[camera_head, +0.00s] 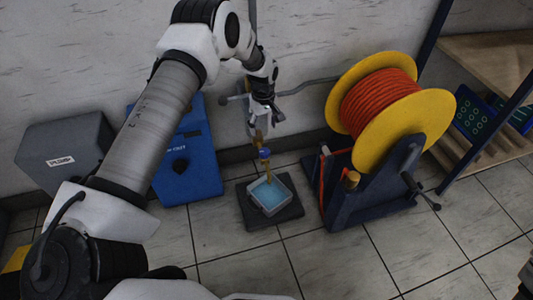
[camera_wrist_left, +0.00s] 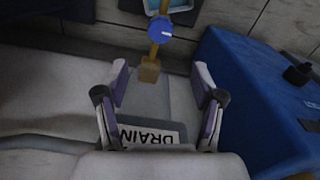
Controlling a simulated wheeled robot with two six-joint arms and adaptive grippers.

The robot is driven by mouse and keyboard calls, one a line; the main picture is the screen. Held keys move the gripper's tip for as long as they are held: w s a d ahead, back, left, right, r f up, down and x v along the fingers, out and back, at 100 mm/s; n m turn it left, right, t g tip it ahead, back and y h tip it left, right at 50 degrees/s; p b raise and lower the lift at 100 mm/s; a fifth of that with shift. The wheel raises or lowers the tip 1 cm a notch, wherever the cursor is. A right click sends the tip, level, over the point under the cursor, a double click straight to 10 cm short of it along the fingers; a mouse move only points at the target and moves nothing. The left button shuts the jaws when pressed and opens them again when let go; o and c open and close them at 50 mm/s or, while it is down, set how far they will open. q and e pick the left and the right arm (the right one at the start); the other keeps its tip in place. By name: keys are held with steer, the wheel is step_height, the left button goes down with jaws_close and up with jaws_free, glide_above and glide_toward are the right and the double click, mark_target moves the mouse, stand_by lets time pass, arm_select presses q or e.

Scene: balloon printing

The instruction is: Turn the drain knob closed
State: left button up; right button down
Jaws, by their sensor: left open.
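The drain knob (camera_head: 265,153) is a small blue round cap on a brass pipe above a small tray of light-blue liquid (camera_head: 283,181). In the left wrist view the knob (camera_wrist_left: 160,28) shows a white mark on its face, and a brass block (camera_wrist_left: 149,70) sits on the pipe below it. A DRAIN label (camera_wrist_left: 150,135) is seen upside down between the finger bases. My left gripper (camera_head: 263,114) hangs just above the knob. In the left wrist view the left gripper (camera_wrist_left: 162,84) is open and empty, with the knob beyond its fingertips.
A blue box with a black knob (camera_head: 203,165) and a grey labelled box (camera_head: 55,157) stand left along the wall. A yellow reel of red hose (camera_head: 428,112) on a dark stand is close on the right. The tiled floor in front is clear.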

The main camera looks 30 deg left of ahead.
mark_target(264, 150)
arm_select(q)
step_height(264, 150, down, 12)
steer(key=b, duration=0.6)
steer(key=c, duration=1.1)
